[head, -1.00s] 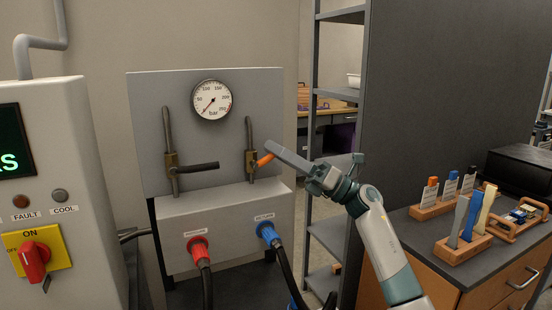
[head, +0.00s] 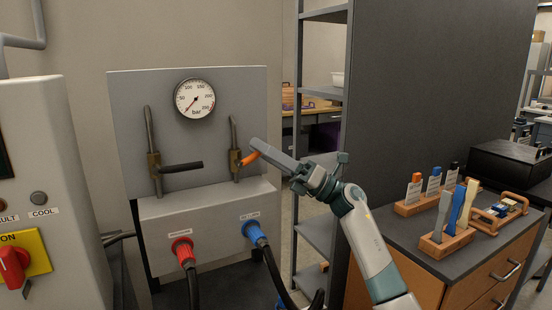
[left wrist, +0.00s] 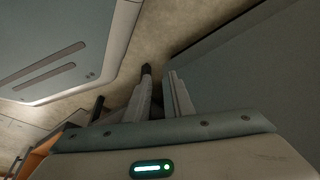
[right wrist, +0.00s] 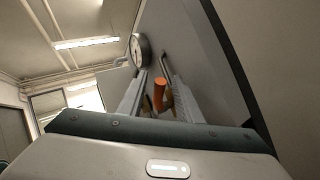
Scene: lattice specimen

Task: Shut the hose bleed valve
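Two valves sit on the grey panel (head: 130,110). The left valve (head: 154,172) has a black lever (head: 183,167) pointing right. The right valve (head: 236,162) has an orange-ended handle (head: 250,158), which sticks out toward me and right. My right gripper (head: 258,147) is at this handle, its fingers partly covering it. In the right wrist view the orange handle (right wrist: 158,94) stands between the two open fingers, with gaps showing beside it. I cannot read which valve is the bleed valve. My left gripper (left wrist: 160,85) is open and empty, and outside the head view.
A pressure gauge (head: 195,98) is above the valves. A red hose connector (head: 183,250) and a blue one (head: 254,233) are below. A control cabinet (head: 50,130) stands left. A grey shelf (head: 322,92) and a counter with tool holders (head: 445,243) are on the right.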

